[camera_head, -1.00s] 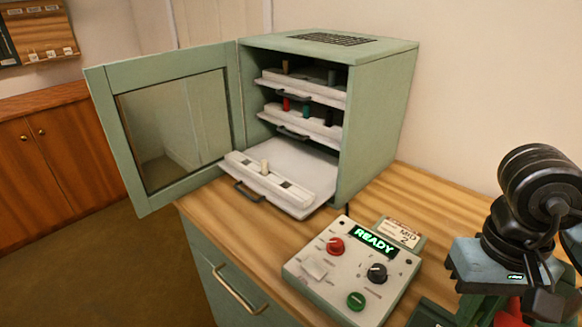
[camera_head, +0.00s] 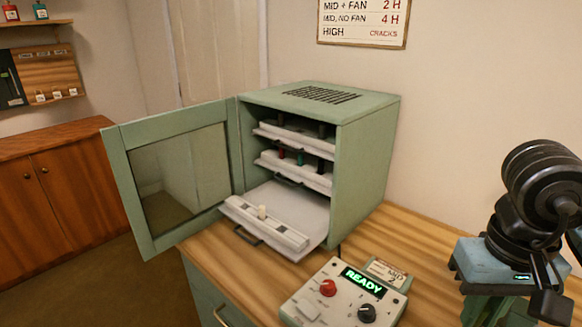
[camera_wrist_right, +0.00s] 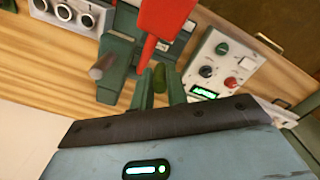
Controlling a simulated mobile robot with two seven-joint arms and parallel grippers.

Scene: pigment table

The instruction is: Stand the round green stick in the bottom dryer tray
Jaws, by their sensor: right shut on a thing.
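The round green stick (camera_wrist_right: 159,77) is between the two green fingers of my right gripper (camera_wrist_right: 160,90) in the right wrist view, which are shut on it. In the head view, my right gripper (camera_head: 490,302) is at the right edge, with its lower end cut off and the stick not visible. The bottom dryer tray (camera_head: 293,205) is pulled out of the green dryer cabinet (camera_head: 364,165). My left gripper is out of view.
The cabinet door (camera_head: 118,175) is swung open to the left. Two upper trays hold several sticks. A control box (camera_head: 340,295) reading READY stands in front of the cabinet. A red part (camera_wrist_right: 158,30) is close to the gripper in the wrist view.

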